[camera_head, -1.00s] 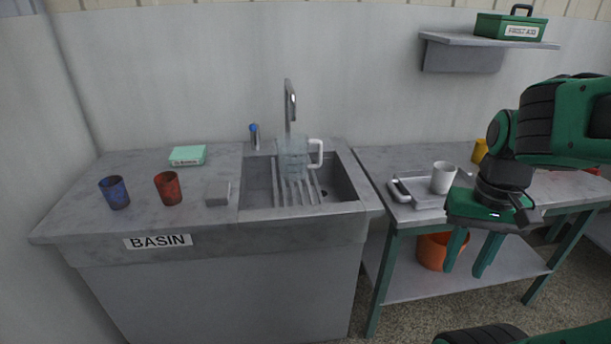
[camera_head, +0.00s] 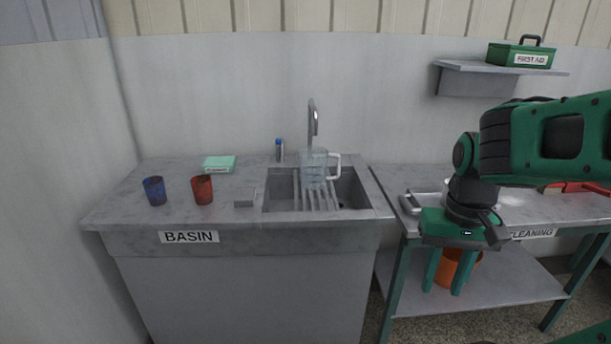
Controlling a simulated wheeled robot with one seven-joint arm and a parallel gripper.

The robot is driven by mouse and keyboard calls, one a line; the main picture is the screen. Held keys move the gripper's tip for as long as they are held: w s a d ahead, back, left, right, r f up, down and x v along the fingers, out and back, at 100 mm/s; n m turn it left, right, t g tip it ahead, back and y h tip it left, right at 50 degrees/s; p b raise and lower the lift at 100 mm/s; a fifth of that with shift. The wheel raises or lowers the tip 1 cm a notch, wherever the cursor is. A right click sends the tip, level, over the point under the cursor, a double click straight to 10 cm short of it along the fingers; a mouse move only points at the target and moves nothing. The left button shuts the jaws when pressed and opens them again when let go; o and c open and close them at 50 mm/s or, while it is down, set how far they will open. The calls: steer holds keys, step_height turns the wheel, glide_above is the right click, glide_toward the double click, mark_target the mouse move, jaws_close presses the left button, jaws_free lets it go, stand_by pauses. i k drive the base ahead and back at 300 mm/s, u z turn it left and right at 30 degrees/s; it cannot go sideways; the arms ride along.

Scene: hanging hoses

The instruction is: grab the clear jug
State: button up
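The clear jug (camera_head: 313,170) is see-through with a white handle on its right side. It stands upright in the sink on a ribbed rack (camera_head: 316,200), below the tap (camera_head: 312,130). My gripper (camera_head: 446,283) points down in front of the side table, well to the right of the jug and nearer to me. Its two green fingers are apart with nothing between them.
A blue cup (camera_head: 155,191), a red cup (camera_head: 202,190), a grey block (camera_head: 245,197) and a mint box (camera_head: 219,164) stand on the counter left of the sink. A blue-capped bottle (camera_head: 280,151) is behind the sink. A tray (camera_head: 411,203) and an orange bucket (camera_head: 470,268) are at right.

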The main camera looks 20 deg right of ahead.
mark_target(312, 159)
steer(key=i, duration=0.85)
steer(key=z, duration=0.05)
